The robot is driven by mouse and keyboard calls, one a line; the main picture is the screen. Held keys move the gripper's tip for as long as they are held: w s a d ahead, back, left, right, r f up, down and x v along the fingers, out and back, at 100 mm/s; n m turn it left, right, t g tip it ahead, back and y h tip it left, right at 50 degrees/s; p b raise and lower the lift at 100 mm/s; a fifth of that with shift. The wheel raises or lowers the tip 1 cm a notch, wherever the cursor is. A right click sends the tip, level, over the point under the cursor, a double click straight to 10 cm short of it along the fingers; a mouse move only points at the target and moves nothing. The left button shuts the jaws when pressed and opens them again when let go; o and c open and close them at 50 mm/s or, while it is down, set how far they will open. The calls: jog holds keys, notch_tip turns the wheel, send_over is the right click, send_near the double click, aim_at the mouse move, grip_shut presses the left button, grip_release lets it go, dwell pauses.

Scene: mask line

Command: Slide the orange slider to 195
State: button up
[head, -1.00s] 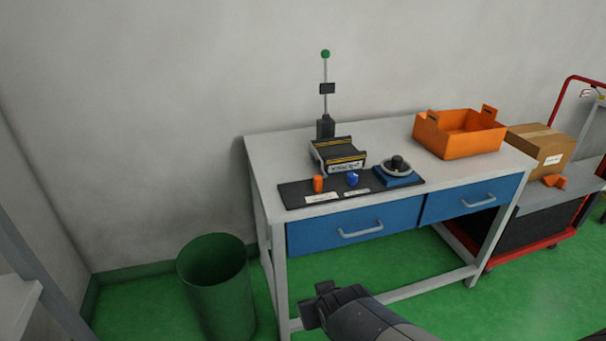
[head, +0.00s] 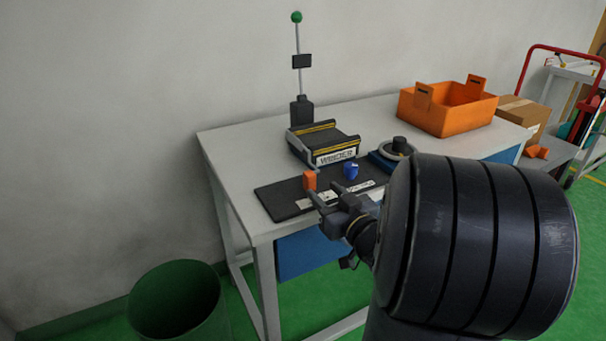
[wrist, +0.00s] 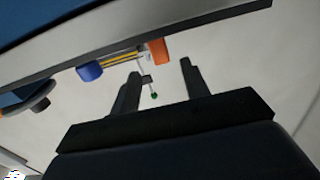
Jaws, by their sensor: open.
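The orange slider (head: 309,181) stands at the left of a black panel (head: 283,205) on the table's front part. In the wrist view the orange slider (wrist: 158,51) shows beyond and between the fingers, near the panel edge. A blue slider (head: 351,171) stands to its right and also shows in the wrist view (wrist: 90,71). My gripper (head: 327,193) is open and empty, in front of the panel with its fingers towards the orange slider. In the head view one fingertip overlaps the slider's lower part; I cannot tell whether they touch. The scale labels are too small to read.
A black device with yellow stripes (head: 325,140) stands behind the sliders. A round dial (head: 397,148) is to the right, partly hidden by my arm. An orange crate (head: 446,107) is at the back right. A green bin (head: 178,303) stands at the lower left.

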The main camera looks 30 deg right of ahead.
aim_at(305, 173)
jog(key=w, duration=0.5)
jog(key=w+b, duration=0.1)
jog(key=w, duration=0.3)
jog(key=shift+w+a+b, duration=0.2)
jog(key=shift+w+b, duration=0.1)
jog(key=shift+w, duration=0.1)
jog(key=shift+c, duration=0.5)
grip_shut()
